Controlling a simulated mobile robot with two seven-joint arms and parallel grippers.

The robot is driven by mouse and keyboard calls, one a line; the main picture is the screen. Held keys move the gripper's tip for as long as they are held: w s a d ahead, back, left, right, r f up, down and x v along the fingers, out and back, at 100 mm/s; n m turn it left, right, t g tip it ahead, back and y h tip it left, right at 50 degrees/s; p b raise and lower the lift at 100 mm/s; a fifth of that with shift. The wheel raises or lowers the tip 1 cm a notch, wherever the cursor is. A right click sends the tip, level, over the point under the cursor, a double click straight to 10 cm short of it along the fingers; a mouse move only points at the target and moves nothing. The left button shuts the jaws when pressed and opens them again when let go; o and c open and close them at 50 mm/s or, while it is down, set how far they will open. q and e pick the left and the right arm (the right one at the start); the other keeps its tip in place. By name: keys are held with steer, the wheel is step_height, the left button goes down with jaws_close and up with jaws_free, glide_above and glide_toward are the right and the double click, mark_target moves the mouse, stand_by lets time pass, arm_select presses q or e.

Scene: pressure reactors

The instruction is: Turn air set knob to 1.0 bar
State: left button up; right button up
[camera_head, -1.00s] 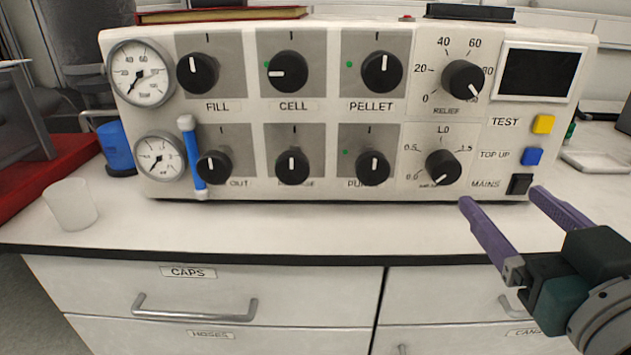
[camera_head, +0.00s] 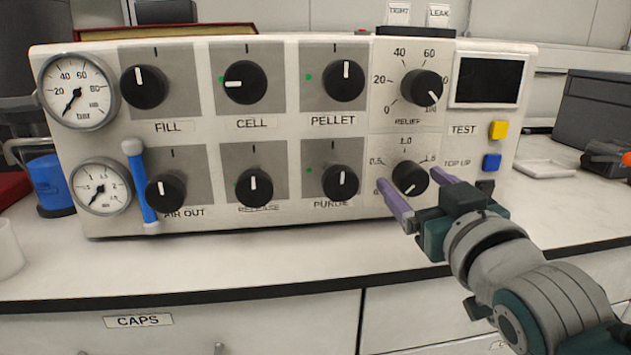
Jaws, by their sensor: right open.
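The air set knob (camera_head: 410,178) is black with a white pointer line, at the lower right of the white control panel (camera_head: 270,226). Its dial shows 0.5, 1.0 and 1.5 marks. The pointer aims down-left, near the low end of the scale. The label under the knob is hidden by my right gripper (camera_head: 402,197). That gripper is open, with its purple fingers toward the panel around the lower part of the knob. I cannot tell whether they touch it. My left gripper is not in view.
The relief knob (camera_head: 421,87) sits directly above. A yellow button (camera_head: 497,130) and a blue button (camera_head: 491,162) are right of the knob. The counter front is clear.

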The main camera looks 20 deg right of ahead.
jaws_close()
stand_by(0.7)
